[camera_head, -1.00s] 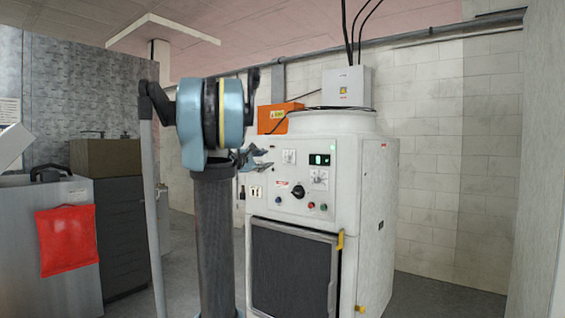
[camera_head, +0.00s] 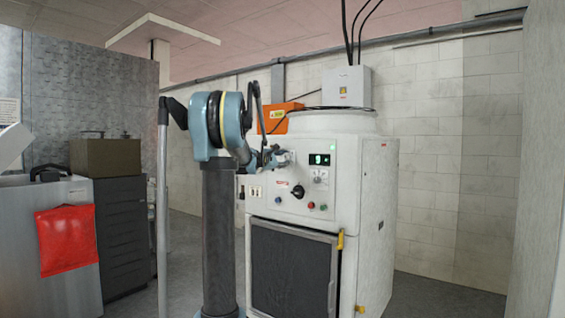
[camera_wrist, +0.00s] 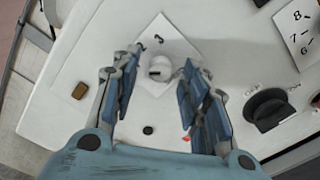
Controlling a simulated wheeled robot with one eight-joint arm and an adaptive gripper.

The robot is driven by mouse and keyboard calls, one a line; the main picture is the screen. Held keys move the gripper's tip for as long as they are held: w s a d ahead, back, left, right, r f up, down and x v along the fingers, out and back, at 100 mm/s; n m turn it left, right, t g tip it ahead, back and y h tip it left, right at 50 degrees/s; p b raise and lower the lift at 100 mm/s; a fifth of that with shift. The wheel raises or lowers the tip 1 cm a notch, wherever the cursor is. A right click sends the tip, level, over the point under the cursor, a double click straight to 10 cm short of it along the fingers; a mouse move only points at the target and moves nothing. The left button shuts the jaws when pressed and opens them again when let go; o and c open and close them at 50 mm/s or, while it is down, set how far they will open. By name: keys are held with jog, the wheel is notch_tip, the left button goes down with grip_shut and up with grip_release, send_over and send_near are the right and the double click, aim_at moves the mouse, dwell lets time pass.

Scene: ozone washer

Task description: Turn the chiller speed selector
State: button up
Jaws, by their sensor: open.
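A small white knob (camera_wrist: 160,68) on a white square plate (camera_wrist: 150,40) is on the white machine's control panel (camera_head: 262,200). Its marking is too small to read, so I cannot tell whether it is the chiller speed selector. My gripper (camera_wrist: 161,72) is open, with one finger on each side of this knob; contact cannot be made out. In the head view my gripper (camera_head: 276,158) is at the upper left of the panel and covers the knob there. A numbered plate (camera_wrist: 301,30), partly cut off, shows right of the gripper; its dial (camera_head: 318,178) shows in the head view.
A black rotary switch (camera_wrist: 270,108) marked ON and OFF sits right of my fingers; it also shows on the panel (camera_head: 298,191). A lit display (camera_head: 319,159) is near the top right. Small red and green buttons are lower right. An orange box (camera_head: 280,115) stands behind.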

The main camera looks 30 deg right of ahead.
jog(key=shift+d, duration=0.15)
jog(key=shift+c, duration=0.2)
grip_shut()
jog(key=shift+m, duration=0.3)
jog(key=m, duration=0.4)
jog(key=shift+m, duration=2.1)
